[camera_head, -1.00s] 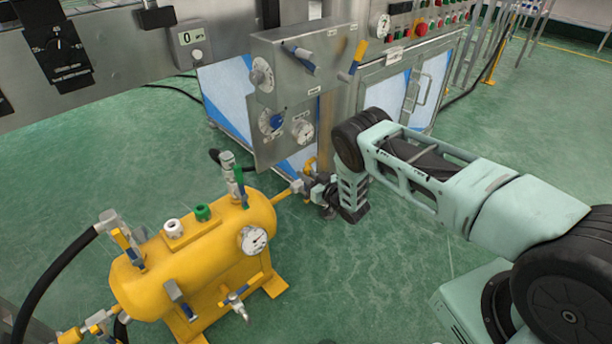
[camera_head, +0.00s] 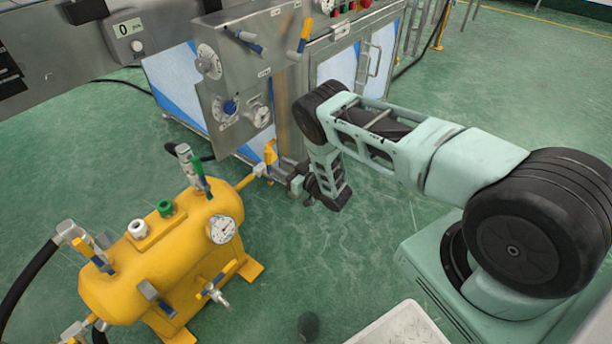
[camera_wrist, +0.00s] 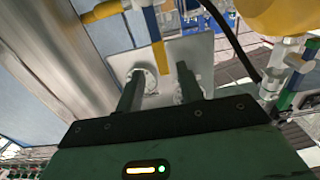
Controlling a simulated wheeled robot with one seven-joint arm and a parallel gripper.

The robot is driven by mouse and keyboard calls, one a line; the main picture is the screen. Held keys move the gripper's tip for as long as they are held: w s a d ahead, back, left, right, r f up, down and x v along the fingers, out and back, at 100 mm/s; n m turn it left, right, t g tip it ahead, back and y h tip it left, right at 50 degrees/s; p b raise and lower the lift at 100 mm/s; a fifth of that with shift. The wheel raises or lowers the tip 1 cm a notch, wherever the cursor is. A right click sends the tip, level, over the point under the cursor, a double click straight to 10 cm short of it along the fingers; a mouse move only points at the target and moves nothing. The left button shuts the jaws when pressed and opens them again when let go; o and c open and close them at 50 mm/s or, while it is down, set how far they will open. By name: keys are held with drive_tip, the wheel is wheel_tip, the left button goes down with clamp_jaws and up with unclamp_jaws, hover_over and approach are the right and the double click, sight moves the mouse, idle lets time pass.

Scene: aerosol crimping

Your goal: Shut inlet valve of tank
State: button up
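The yellow tank (camera_head: 165,262) stands on the floor at lower left in the head view. It carries several lever valves. A valve with a yellow lever (camera_head: 269,153) sits on the pipe from its right end, by the steel panel. My gripper (camera_head: 294,178) is close to the right of this valve, its fingers small in the head view. In the wrist view my gripper (camera_wrist: 157,85) is open, fingers apart. A blue and yellow lever (camera_wrist: 157,52) shows between and beyond the fingertips. I cannot tell whether they touch it. Part of the tank (camera_wrist: 285,16) shows at upper right.
The steel control panel (camera_head: 285,70) with gauges and levers stands behind the valve. A black hose (camera_head: 28,280) joins the tank's left end. A white-and-green fitting pair (camera_head: 150,218) is on top of the tank.

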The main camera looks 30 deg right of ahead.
drive_tip(key=p+v, duration=0.1)
drive_tip(key=v, duration=0.9)
drive_tip(key=shift+s+d+p, duration=0.15)
drive_tip(key=shift+s+p, duration=0.1)
drive_tip(key=shift+p, duration=0.15)
